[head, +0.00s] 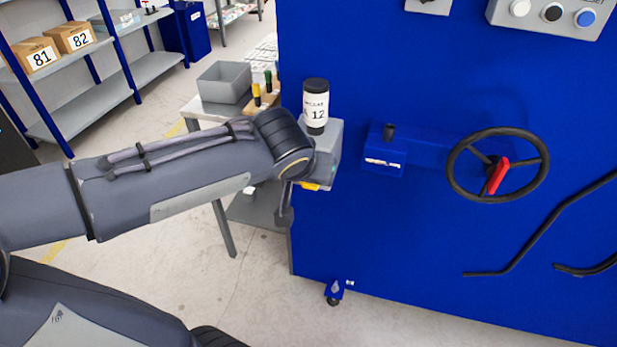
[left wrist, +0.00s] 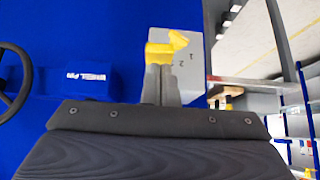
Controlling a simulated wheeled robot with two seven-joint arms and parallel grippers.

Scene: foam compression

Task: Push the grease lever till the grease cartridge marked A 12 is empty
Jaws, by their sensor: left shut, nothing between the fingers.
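The grease cartridge (head: 316,103), white with a black cap and marked 12, stands upright on a grey box (head: 328,140) fixed to the blue cabinet's left side. The yellow grease lever (head: 311,186) peeks out under the box, mostly hidden by my arm. In the left wrist view the yellow lever (left wrist: 166,47) is just beyond the fingertips of my left gripper (left wrist: 160,70), which is shut and empty; it seems to touch the lever, but contact is unclear. In the head view my left gripper (head: 284,215) hangs below the wrist, partly hidden. My right gripper is not in view.
The blue cabinet (head: 420,235) carries a black handwheel (head: 540,180) with a red handle and a small blue labelled box (head: 383,162). A side table (head: 197,110) with a grey bin (head: 224,82) stands behind my arm. A shelf (head: 75,110) holds boxes at the left.

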